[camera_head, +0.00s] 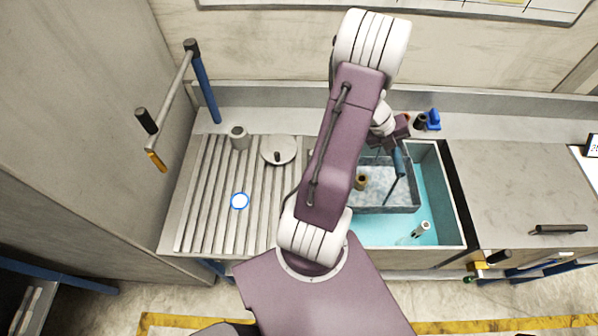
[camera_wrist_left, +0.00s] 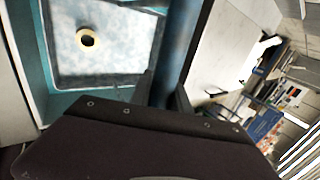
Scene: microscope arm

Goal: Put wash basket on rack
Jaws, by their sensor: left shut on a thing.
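The wash basket (camera_head: 385,203) is a grey, box-shaped container in the teal sink (camera_head: 437,180). The handle runs up between the fingers in the left wrist view (camera_wrist_left: 180,50). I cannot tell whether the basket touches the sink floor. The slatted rack (camera_head: 215,200) is left of the sink. My arm hides the basket's left side. My right gripper is not in view.
A grey cup (camera_head: 239,137) and a round lid with a dark knob (camera_head: 280,150) stand at the rack's back. A white disc with a blue rim (camera_head: 240,201) shows over its middle. A pale cylinder (camera_head: 420,229) is in the sink's front right. The rack's front left is clear.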

